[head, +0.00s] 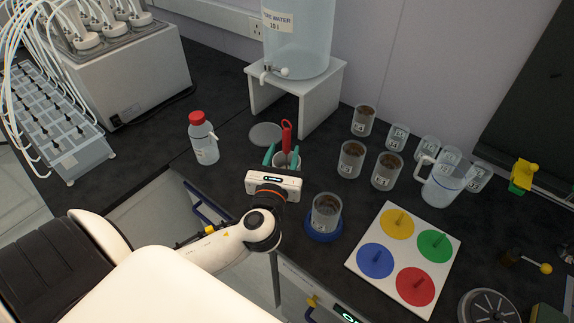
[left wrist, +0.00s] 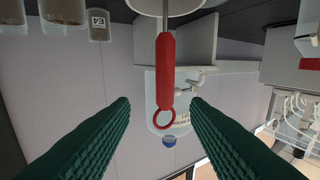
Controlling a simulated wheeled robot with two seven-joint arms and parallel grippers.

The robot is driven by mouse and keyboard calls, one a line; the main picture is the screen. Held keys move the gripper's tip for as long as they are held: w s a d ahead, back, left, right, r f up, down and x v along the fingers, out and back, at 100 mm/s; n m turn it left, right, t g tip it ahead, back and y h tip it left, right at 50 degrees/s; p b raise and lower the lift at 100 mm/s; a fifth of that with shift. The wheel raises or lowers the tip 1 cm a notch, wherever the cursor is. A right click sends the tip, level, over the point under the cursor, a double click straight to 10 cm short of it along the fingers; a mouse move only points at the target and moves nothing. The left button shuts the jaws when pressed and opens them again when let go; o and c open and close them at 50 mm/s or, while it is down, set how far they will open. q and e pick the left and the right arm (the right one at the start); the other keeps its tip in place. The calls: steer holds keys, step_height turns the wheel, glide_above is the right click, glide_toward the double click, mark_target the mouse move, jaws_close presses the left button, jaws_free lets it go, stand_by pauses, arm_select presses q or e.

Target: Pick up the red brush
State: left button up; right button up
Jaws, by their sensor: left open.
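The red brush (head: 286,135) stands upright, handle up, in a clear cup (head: 289,168) in the middle of the bench. In the left wrist view, which is upside down, its red handle (left wrist: 166,75) ends in a ring and lies between my fingers in the picture. My left gripper (head: 282,157) is open, with its green fingers spread either side of the brush, and no finger visibly touches the handle. My gripper hides part of the cup. The brush's lower end is hidden in the head view. My right gripper is in neither view.
A water tank on a white stand (head: 324,86) is behind the brush. A red-capped bottle (head: 204,143) is to the left, a grey disc (head: 266,134) lies close by. Several beakers and a pitcher (head: 444,184) stand right. A cup on a blue base (head: 322,234) and a colour-spot board (head: 362,238) are in front.

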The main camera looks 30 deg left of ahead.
mark_target(286, 137)
arm_select(q)
steer(key=shift+x, duration=0.85)
steer(key=x, duration=0.2)
steer(key=p+x, duration=0.1)
steer(key=x, duration=0.1)
steer(key=shift+a+p, duration=0.3)
steer(key=shift+w+a+f, duration=0.15)
steer(key=shift+w+a, duration=0.05)
steer(key=shift+w, duration=0.2)
jaws_close()
